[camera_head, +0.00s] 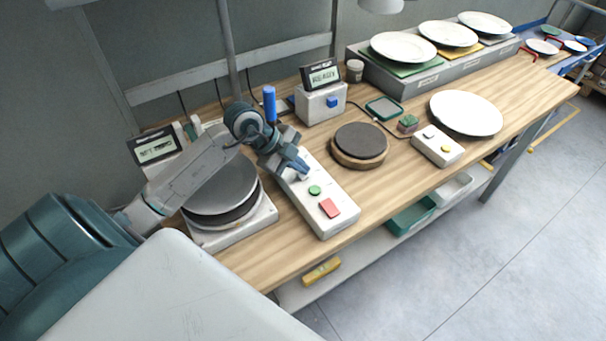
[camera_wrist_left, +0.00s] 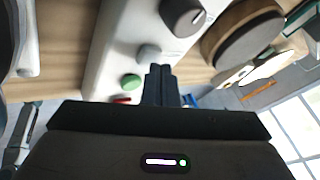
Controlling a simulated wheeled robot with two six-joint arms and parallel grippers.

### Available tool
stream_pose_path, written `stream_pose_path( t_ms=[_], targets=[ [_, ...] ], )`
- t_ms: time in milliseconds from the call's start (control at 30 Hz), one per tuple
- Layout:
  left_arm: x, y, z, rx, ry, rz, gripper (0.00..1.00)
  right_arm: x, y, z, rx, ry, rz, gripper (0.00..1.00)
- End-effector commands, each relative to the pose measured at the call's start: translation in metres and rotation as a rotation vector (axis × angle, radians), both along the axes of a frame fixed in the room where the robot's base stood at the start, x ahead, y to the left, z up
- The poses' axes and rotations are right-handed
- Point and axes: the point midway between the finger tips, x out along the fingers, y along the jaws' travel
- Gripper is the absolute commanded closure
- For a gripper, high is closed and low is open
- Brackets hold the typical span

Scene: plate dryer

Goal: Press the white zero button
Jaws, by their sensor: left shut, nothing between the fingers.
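A long white control box (camera_head: 327,215) lies on the wooden table, with a red square button (camera_head: 329,208) and a green round button (camera_head: 315,190). In the left wrist view, a pale grey-white round button (camera_wrist_left: 149,53) sits on it between the green button (camera_wrist_left: 131,81) and a dark knob (camera_wrist_left: 183,17). My left gripper (camera_head: 300,168) is shut and empty over the box, beyond the green button in the head view. Its fingertips (camera_wrist_left: 160,70) appear close to the pale button in the wrist view; I cannot tell whether they touch. My right gripper is not in view.
A scale with dark round plates (camera_head: 222,190) stands left of the box. A dark disc (camera_head: 361,140) on a wooden base lies to its right. A smaller white box (camera_head: 437,145) with a yellow button and a white plate (camera_head: 466,112) are farther right.

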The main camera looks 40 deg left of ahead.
Motion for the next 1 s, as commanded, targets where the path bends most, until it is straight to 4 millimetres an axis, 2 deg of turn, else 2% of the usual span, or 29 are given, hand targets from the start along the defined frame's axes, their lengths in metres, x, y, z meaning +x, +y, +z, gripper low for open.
stream_pose_path(
  t_ms=[1000],
  targets=[
    [0.000,-0.001,-0.012,-0.002,0.003,0.000,1.00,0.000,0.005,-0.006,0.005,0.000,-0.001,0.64]
  ],
)
